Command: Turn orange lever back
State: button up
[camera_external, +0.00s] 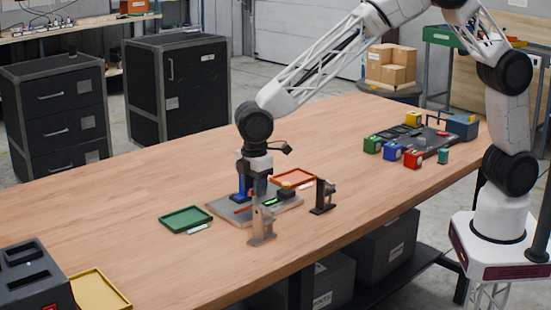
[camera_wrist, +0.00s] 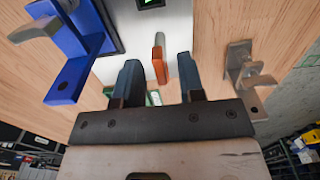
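The orange lever (camera_wrist: 160,62) shows in the wrist view, upright in the picture, on a pale grey plate (camera_wrist: 113,70). My gripper (camera_wrist: 158,68) is open, with its two dark fingers on either side of the lever and a visible gap to each. I cannot tell how deep the lever sits between them. In the external view my gripper (camera_external: 254,186) points down over the grey base plate (camera_external: 226,210); there the lever is hidden or too small to make out.
A blue bracket (camera_wrist: 72,78) with a grey handle stands left of the fingers, and a grey metal bracket (camera_wrist: 240,62) stands right. Green (camera_external: 185,219) and orange (camera_external: 297,176) trays flank the plate. Coloured blocks (camera_external: 392,152) sit farther right.

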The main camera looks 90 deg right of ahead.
jog(key=shift+r, duration=0.15)
jog(key=shift+r, duration=3.75)
jog(key=shift+s+d+r, duration=0.2)
jog(key=shift+r, duration=0.05)
jog(key=s+d+r+m, duration=0.2)
jog(key=s+d+r, duration=0.25)
jog(key=s, duration=0.35)
jog(key=s+d+r+m+t, duration=0.1)
jog(key=s+d+r, duration=0.35)
jog(key=s, duration=0.35)
jog(key=s+d+r+m, duration=0.2)
jog(key=s+d+r, duration=0.25)
jog(key=s, duration=0.35)
jog(key=s+d+f+m, duration=0.1)
jog(key=s+d, duration=0.3)
jog(key=s, duration=0.9)
jog(key=s+d+f+m+t, duration=0.1)
jog(key=s+d+m, duration=0.2)
jog(key=s, duration=1)
jog(key=shift+s+d+f+t, duration=0.3)
jog(key=shift+s+d+f, duration=0.05)
jog(key=shift+s+f, duration=0.05)
